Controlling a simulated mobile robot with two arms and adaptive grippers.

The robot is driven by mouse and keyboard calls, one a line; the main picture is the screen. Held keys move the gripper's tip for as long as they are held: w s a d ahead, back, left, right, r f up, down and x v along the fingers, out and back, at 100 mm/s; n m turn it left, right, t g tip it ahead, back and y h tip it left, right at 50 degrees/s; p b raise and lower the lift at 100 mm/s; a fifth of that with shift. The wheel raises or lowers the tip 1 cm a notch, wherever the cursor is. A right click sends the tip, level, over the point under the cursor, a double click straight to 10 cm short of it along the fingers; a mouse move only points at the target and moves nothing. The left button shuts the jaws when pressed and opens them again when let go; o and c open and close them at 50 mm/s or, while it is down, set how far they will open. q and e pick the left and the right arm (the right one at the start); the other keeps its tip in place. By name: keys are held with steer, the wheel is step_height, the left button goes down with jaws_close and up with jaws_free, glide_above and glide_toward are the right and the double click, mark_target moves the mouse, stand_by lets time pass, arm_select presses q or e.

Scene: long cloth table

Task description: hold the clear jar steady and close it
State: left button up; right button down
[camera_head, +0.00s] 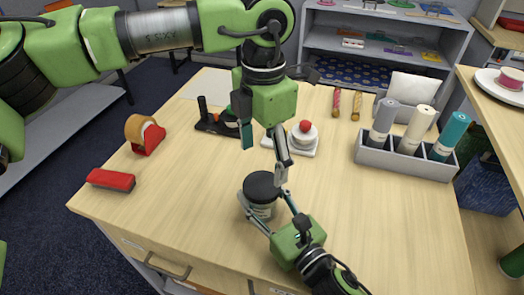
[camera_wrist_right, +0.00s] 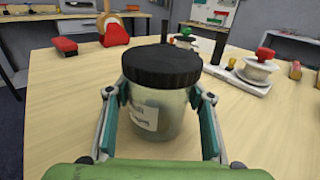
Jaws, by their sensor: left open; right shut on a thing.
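The clear jar (camera_wrist_right: 165,118) stands upright on the table, with a white label on its side. A black lid (camera_wrist_right: 162,66) sits on its mouth; I cannot tell how tight it is. In the head view the jar (camera_head: 262,211) is near the front middle, under the lid (camera_head: 262,186). My right gripper (camera_head: 263,204) is shut around the jar body from the front, one finger on each side. My left gripper (camera_head: 263,157) points down above and behind the jar, open and empty, apart from the lid.
Behind the jar stand a black device (camera_head: 216,122) and a white spool with a red top (camera_head: 304,135). A grey rack (camera_head: 402,163) holds rolls at the right. The front right tabletop is clear.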

mark_target(262, 184)
arm_select(q)
steer(key=n, duration=0.3)
steer(key=shift+r+n, duration=0.2)
steer(key=shift+n, duration=0.1)
steer(key=n, duration=0.4)
steer(key=shift+a+r, duration=0.1)
steer(key=shift+f, duration=4)
steer(key=shift+c, duration=0.5)
